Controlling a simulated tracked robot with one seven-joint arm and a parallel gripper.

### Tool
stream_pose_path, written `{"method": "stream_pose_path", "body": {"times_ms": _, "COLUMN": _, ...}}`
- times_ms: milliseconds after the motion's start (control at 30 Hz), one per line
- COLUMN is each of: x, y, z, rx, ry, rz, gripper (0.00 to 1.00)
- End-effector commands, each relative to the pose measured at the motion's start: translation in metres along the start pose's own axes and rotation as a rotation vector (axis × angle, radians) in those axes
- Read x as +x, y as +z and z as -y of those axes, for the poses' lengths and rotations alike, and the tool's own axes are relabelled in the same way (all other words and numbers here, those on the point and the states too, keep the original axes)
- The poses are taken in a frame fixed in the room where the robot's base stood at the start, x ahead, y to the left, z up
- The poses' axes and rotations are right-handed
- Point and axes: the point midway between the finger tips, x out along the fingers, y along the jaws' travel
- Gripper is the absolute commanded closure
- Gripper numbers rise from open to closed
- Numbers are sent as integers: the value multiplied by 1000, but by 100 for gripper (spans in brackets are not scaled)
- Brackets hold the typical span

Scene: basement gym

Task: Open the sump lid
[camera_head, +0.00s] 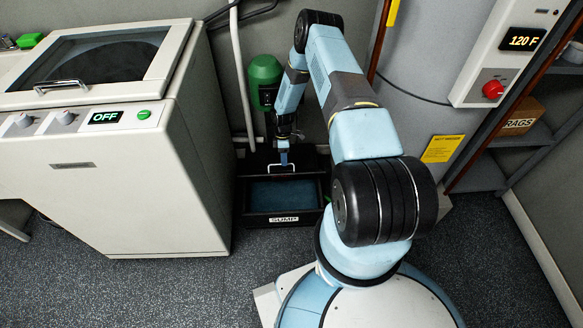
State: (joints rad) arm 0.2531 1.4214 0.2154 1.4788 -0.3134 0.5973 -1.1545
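The sump (284,219) is a black box on the floor, labelled SUMP on its front, between the white machine and the grey cylinder. Its top shows a blue-grey interior (284,194) inside the black rim, so it looks uncovered. The dark sump lid (252,166) appears raised at the back of the box, with a pale metal handle (270,172) on it. My gripper (284,158) points down at the handle, touching or very close to it. The fingers are too small to show whether they are closed around the handle.
The white machine (160,180), with an OFF display, stands close on the left. A green-topped pump (264,72) and a white pipe (240,75) are behind the sump. The grey cylinder (415,85) is on the right. The floor in front of the sump is clear.

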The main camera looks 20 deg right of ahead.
Motion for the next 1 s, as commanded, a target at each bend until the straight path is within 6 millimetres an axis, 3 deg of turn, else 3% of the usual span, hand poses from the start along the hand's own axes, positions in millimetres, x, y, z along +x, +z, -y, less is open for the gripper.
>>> {"method": "stream_pose_path", "body": {"times_ms": 233, "x": -24, "y": 6, "z": 36, "rx": -1, "ry": 0, "rz": 0, "gripper": 62}}
{"method": "stream_pose_path", "body": {"times_ms": 600, "x": -30, "y": 22, "z": 102, "rx": -2, "ry": -2, "rz": 1, "gripper": 62}}
{"method": "stream_pose_path", "body": {"times_ms": 800, "x": -32, "y": 28, "z": 124, "rx": -1, "ry": -1, "rz": 0, "gripper": 62}}
{"method": "stream_pose_path", "body": {"times_ms": 1000, "x": -32, "y": 29, "z": 131, "rx": 0, "ry": 0, "rz": 0, "gripper": 62}}
